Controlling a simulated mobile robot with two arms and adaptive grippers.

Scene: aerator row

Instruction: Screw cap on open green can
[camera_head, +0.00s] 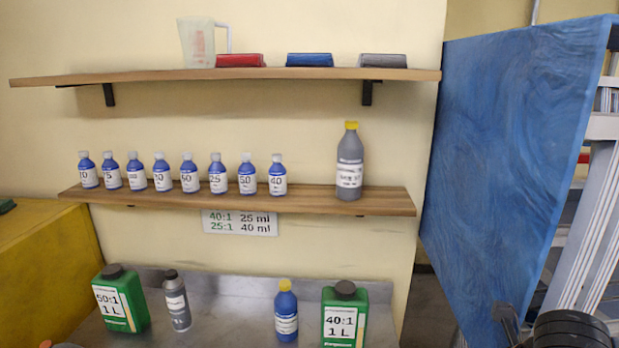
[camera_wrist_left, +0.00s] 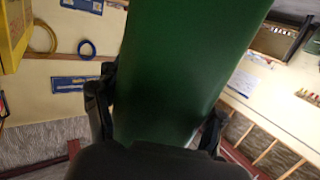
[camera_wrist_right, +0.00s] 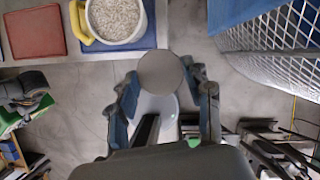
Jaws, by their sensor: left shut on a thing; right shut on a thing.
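In the left wrist view, a large green can (camera_wrist_left: 185,60) fills the middle, held between the dark fingers of my left gripper (camera_wrist_left: 157,115). Its mouth is out of that view. In the right wrist view, my right gripper (camera_wrist_right: 168,88) is shut on a round, flat grey piece that looks like the cap (camera_wrist_right: 161,73). A paler rounded shape shows just below it between the fingers. Neither gripper's fingers show clearly in the head view.
Two green cans with dark caps, 50:1 (camera_head: 119,300) and 40:1 (camera_head: 345,316), stand on the grey bench. A grey bottle (camera_head: 177,300) and a blue bottle (camera_head: 286,312) stand between them. Small blue bottles line the lower shelf (camera_head: 310,203). A blue panel (camera_head: 510,150) stands right.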

